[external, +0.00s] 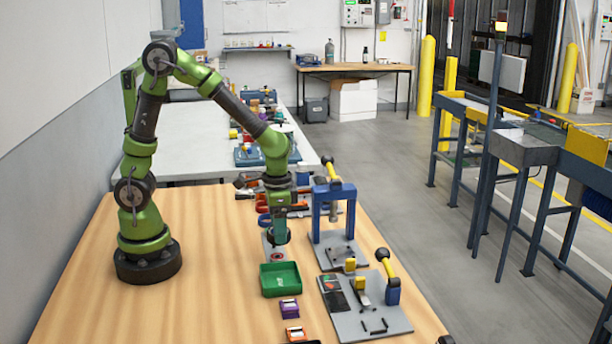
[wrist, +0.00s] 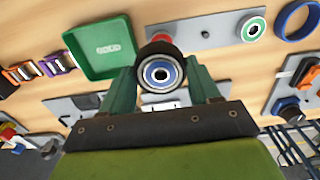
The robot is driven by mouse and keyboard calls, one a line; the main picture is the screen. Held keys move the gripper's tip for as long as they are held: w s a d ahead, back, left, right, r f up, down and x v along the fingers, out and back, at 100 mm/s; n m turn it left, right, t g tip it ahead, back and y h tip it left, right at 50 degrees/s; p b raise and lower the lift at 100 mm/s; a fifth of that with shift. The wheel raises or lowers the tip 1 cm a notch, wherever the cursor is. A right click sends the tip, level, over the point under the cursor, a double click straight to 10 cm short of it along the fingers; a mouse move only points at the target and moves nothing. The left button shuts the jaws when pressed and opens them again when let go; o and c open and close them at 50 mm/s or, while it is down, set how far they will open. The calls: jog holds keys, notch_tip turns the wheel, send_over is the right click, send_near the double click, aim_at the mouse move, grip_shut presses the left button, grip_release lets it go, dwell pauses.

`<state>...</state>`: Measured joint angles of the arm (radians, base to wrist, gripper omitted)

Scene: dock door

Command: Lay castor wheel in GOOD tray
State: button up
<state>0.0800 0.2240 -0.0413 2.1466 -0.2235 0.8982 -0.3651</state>
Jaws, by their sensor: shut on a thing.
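The castor wheel (wrist: 161,72), with a dark tyre and a blue-ringed metal hub, is between the green fingers of my gripper (wrist: 164,76) in the wrist view. My gripper is shut on it. In the external view my gripper (external: 279,232) points down above a grey plate, just behind the tray, and the wheel is hard to make out there. The green GOOD tray (external: 281,291) lies on the wooden table and looks empty. In the wrist view the GOOD tray (wrist: 76,52), with white lettering on its floor, is up and left of the wheel, apart from it.
A purple block (external: 290,309) and an orange block (external: 296,334) sit in front of the tray. Bare wood lies left of the tray.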

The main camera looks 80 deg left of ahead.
jog(key=r, duration=0.2)
send_over(281, 283)
jog(key=shift+f, duration=4.1)
jog(key=shift+f, duration=0.1)
jog(key=o, duration=0.8)
jog(key=shift+o, duration=0.2)
